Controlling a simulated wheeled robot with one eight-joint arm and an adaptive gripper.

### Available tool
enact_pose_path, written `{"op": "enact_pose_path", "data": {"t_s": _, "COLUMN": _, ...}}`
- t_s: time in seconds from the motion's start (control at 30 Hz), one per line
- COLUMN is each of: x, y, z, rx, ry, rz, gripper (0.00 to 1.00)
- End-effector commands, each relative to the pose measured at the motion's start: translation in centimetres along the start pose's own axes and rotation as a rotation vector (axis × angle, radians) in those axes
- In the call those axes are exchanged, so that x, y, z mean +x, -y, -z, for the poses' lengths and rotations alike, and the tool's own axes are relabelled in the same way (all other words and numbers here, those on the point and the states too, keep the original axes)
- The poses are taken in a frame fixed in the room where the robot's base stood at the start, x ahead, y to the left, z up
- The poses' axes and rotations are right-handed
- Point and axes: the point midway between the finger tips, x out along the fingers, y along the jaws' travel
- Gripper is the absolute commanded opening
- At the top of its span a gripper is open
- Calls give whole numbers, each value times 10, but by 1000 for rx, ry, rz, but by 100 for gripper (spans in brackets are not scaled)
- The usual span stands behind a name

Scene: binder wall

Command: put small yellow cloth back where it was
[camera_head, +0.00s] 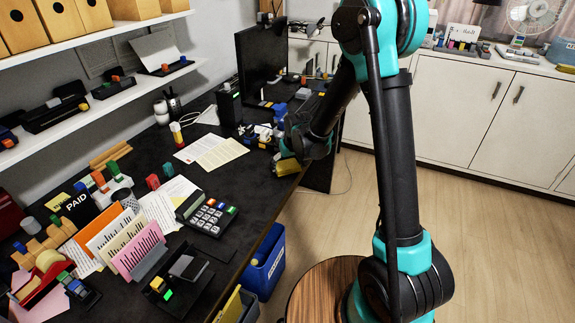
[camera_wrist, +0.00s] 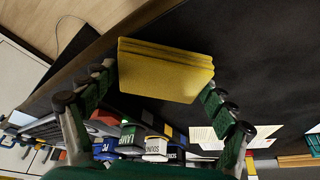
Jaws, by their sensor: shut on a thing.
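The small yellow cloth (camera_wrist: 165,72) looks like a folded, layered pad in the wrist view. It sits between the two fingers of my gripper (camera_wrist: 158,88), which is shut on it. In the head view the yellow cloth (camera_head: 288,167) shows at the end of my arm, by the front edge of the dark desk. My gripper (camera_head: 292,153) is partly hidden there by my own wrist. I cannot tell whether the cloth touches the desk.
Several small labelled blocks (camera_wrist: 140,140) stand close to my gripper. Printed sheets (camera_head: 211,151) lie to its left on the desk (camera_head: 240,190). A keypad device (camera_head: 207,213) is nearer the front. A monitor (camera_head: 262,62) stands behind. A blue bin (camera_head: 265,262) is below the desk edge.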

Motion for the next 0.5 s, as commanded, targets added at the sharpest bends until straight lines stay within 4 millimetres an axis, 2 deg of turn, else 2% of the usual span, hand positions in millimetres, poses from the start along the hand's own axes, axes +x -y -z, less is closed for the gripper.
{"op": "enact_pose_path", "data": {"t_s": 0.2, "x": 3, "y": 0, "z": -1, "rx": 0, "ry": 0, "rz": 0, "gripper": 49}}
{"op": "enact_pose_path", "data": {"t_s": 0.23, "x": 2, "y": 0, "z": -1, "rx": 0, "ry": 0, "rz": 0, "gripper": 89}}
{"op": "enact_pose_path", "data": {"t_s": 0.33, "x": 2, "y": 0, "z": -1, "rx": 0, "ry": 0, "rz": 0, "gripper": 100}}
{"op": "enact_pose_path", "data": {"t_s": 0.5, "x": 2, "y": 0, "z": -1, "rx": 0, "ry": 0, "rz": 0, "gripper": 100}}
